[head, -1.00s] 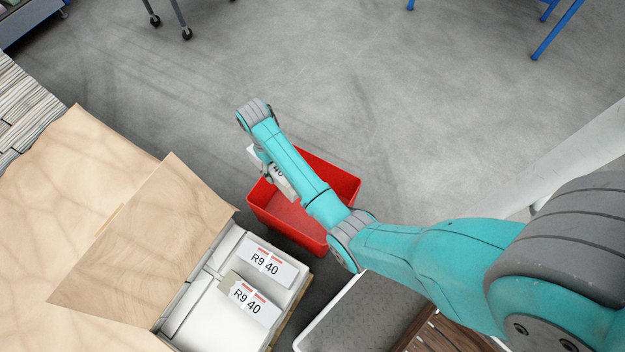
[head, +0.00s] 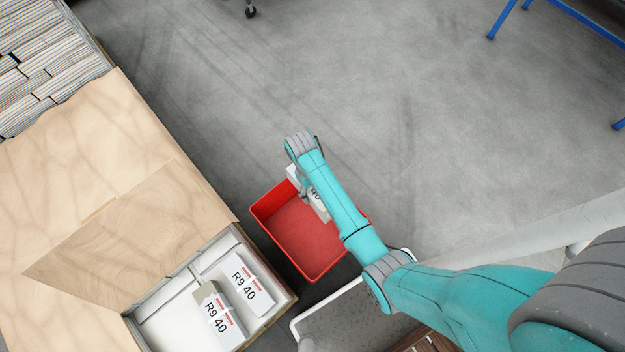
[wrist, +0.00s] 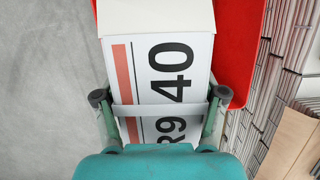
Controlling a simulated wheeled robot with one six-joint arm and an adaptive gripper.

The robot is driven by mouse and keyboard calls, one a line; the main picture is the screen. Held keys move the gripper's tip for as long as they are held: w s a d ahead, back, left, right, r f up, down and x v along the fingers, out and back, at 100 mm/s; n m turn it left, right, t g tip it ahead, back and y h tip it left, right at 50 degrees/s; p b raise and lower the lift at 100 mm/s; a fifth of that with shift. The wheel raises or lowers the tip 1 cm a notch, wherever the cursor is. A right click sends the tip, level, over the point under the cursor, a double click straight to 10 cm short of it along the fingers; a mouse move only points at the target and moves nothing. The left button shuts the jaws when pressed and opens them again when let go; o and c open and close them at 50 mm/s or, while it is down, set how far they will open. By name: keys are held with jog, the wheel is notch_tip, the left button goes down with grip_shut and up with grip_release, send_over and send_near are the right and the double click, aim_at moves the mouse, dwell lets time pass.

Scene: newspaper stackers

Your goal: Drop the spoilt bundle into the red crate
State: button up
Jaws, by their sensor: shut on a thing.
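A white bundle with an "R9 40" label and a red stripe fills the middle of the wrist view (wrist: 160,70). My gripper (wrist: 160,100) is shut on it, one finger at each side. In the head view the bundle (head: 318,200) shows partly behind my arm, over the far right part of the red crate (head: 300,245). The crate's inside looks empty. The crate's red wall also shows beside the bundle in the wrist view (wrist: 238,50). How high the bundle is above the crate I cannot tell.
An open box (head: 150,330) at the lower left holds two labelled bundles (head: 248,282). A cardboard sheet (head: 90,180) and newspaper stacks (head: 45,65) lie at the left. A grey-topped trolley (head: 350,325) stands below the crate.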

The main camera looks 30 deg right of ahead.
aim_at(309, 192)
jog(key=shift+n, duration=0.3)
jog(key=s+f, duration=0.1)
jog(key=s+a+f, duration=0.1)
jog(key=s, duration=0.1)
jog(key=shift+s+a+f, duration=0.25)
jog(key=shift+s+f, duration=0.15)
jog(key=shift+f, duration=2.95)
jog(key=o, duration=1.9)
jog(key=shift+c, duration=0.2)
jog(key=shift+o, duration=0.2)
jog(key=shift+s, duration=0.1)
jog(key=v, duration=1.2)
jog(key=shift+a, duration=0.2)
jog(key=shift+s, duration=0.1)
